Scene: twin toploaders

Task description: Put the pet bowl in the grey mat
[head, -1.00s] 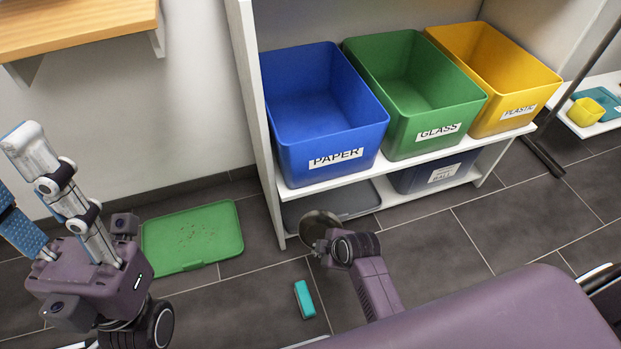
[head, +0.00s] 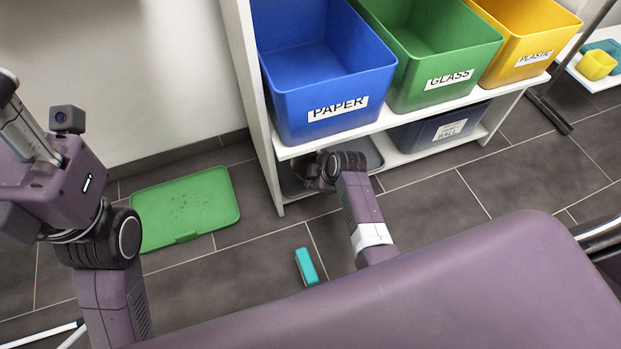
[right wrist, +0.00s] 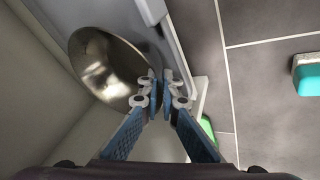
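The pet bowl (right wrist: 95,60) is a round, shiny metal bowl. In the right wrist view my right gripper (right wrist: 160,88) has its fingers close together at the bowl's rim and looks shut on it. The bowl is at the left end of the lower shelf, over or beside the grey mat (right wrist: 78,10); whether it touches the mat I cannot tell. In the head view the right gripper (head: 318,172) mostly hides the bowl, and part of the grey mat (head: 368,155) shows under the shelf. My left gripper (head: 22,135) is partly in view at the left edge, fingertips out of frame.
Blue (head: 325,75), green (head: 430,55) and yellow (head: 525,35) bins stand on the upper shelf, close above the right gripper. A dark bin (head: 440,127) is on the lower shelf. A green tray (head: 185,208) and a teal object (head: 306,267) lie on the floor.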

